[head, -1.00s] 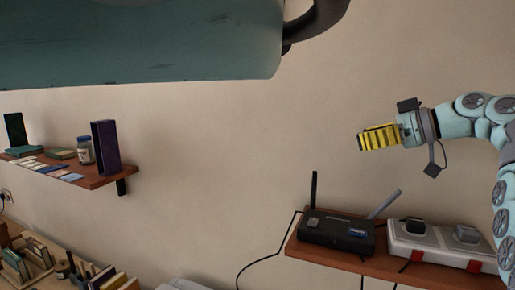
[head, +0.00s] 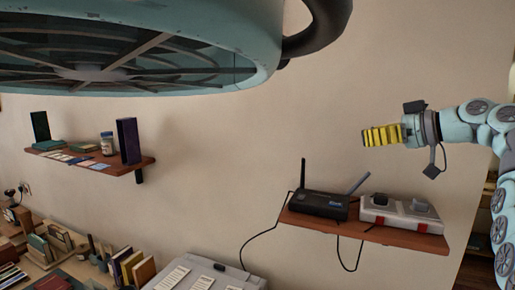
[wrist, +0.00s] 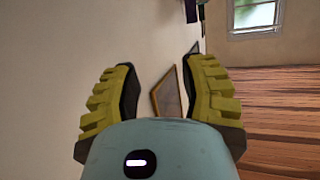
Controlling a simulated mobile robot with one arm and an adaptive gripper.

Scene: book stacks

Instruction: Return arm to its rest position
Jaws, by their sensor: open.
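My gripper (head: 381,135) with its ribbed yellow fingers is raised in front of the beige wall at the right of the head view. It points left, above the shelf with the router. In the wrist view the two yellow fingers (wrist: 160,100) stand wide apart with nothing between them. My pale blue arm runs from the gripper to the right edge of the head view.
A wooden shelf (head: 380,232) holds a black router (head: 319,204) and a grey-white box (head: 400,214). Another shelf (head: 122,166) at left bears a dark purple book (head: 128,141) and a jar (head: 107,143). Books crowd the table below. A window (wrist: 255,14) shows in the wrist view.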

